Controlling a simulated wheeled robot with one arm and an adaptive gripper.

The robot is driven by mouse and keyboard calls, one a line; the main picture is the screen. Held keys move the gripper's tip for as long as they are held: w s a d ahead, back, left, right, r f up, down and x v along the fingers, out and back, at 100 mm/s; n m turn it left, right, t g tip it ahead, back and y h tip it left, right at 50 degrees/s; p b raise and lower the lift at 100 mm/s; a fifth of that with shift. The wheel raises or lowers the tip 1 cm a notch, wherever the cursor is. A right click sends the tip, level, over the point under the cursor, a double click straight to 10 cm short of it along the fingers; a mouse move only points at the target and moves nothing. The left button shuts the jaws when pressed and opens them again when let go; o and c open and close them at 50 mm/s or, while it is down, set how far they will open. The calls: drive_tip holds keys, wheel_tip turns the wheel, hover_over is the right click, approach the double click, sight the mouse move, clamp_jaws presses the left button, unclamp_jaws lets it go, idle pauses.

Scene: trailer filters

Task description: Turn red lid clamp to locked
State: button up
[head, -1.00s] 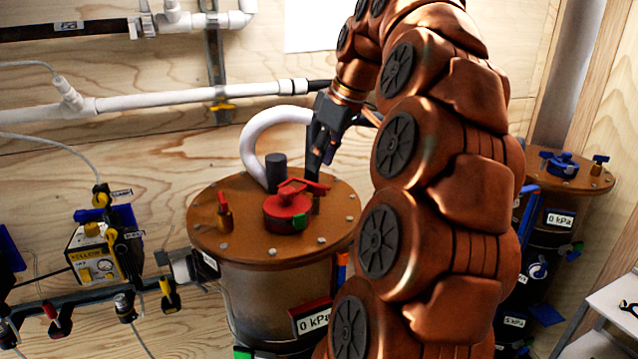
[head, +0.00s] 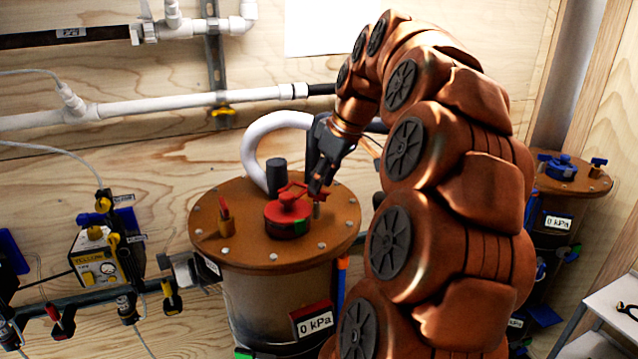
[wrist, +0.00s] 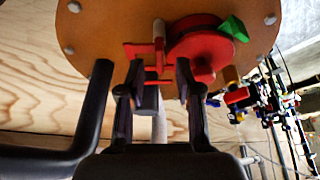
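The red lid clamp (head: 287,210) is a round red knob with a red handle bar on the copper-brown lid (head: 240,245) of a filter tank. My gripper (head: 318,190) points down at the right end of the handle. In the wrist view, the clamp (wrist: 203,47) is right of centre, with its red handle (wrist: 136,49) reaching left. My gripper (wrist: 158,68) is open there, with part of the handle between or just beyond its fingertips. Whether the fingers touch it is unclear.
A dark post (head: 276,176) and a curved white pipe (head: 256,150) stand behind the clamp. A small red-handled valve (head: 225,212) is at the lid's left. A second tank with a blue clamp (head: 561,168) stands at right. Yellow equipment (head: 98,262) is at left.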

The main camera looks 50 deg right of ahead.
drive_tip(key=shift+p+x, duration=0.35)
drive_tip(key=shift+x, duration=0.8)
drive_tip(key=shift+c, duration=0.4)
clamp_jaws()
